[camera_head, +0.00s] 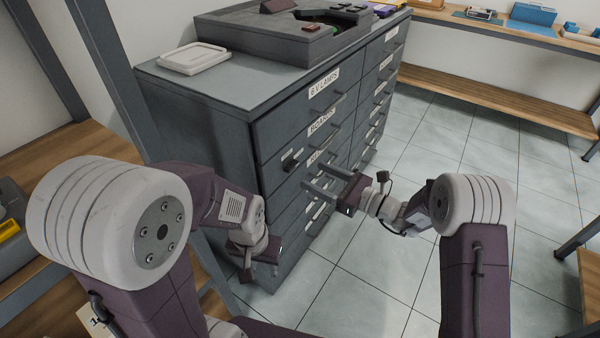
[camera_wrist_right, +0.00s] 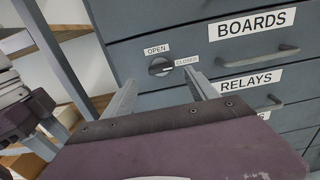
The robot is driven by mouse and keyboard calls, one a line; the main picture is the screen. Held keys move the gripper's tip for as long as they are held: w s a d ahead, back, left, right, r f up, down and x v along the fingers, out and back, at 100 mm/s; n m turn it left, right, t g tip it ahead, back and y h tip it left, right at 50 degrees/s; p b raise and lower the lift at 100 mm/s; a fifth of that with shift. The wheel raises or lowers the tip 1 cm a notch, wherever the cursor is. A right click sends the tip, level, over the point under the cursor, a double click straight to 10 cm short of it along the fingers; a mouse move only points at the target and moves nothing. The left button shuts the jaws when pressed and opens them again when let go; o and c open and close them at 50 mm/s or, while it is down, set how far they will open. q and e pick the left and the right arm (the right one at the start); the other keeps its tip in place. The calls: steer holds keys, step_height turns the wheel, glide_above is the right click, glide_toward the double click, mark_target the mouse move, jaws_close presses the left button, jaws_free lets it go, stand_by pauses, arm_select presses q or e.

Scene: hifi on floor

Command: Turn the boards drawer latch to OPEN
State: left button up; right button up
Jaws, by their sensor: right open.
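The boards drawer (camera_wrist_right: 262,48) is in the grey cabinet, labelled BOARDS, and looks shut. Its latch (camera_wrist_right: 160,67) is a dark round knob left of the drawer handle, with an OPEN label (camera_wrist_right: 156,50) above and a CLOSED label (camera_wrist_right: 187,61) to its right. The knob's bar lies roughly level, toward CLOSED. In the head view the latch (camera_head: 291,160) is small. My right gripper (camera_wrist_right: 161,78) is open and empty, its fingers spread either side of the latch in the wrist view, apparently short of it. My left gripper (camera_head: 262,250) hangs low beside the cabinet; its jaws are unclear.
The 6V LAMPS drawer (camera_head: 322,88) is above and the RELAYS drawer (camera_wrist_right: 252,80) below, with protruding handles. A dark device (camera_head: 285,33) and a white tray (camera_head: 193,58) rest on the cabinet top. Tiled floor (camera_head: 440,215) is clear to the right.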

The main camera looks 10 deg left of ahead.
mark_target(293, 169)
steer(key=b+x, duration=0.1)
steer(key=x, duration=0.4)
steer(key=shift+a+f, duration=0.15)
steer(key=shift+w+a, duration=0.3)
steer(key=shift+a, duration=0.3)
steer(key=c, duration=1.4)
steer(key=shift+o, duration=0.2)
steer(key=shift+f+n+b, duration=0.15)
steer(key=shift+n+b, duration=0.65)
steer(key=shift+b, duration=0.35)
steer(key=shift+s+f+n+b, duration=0.1)
steer(key=shift+s+n+b, duration=0.05)
steer(key=shift+n+b, duration=5)
steer(key=shift+s+n+b, duration=0.1)
steer(key=shift+n+b, duration=3.05)
steer(key=shift+b, duration=4)
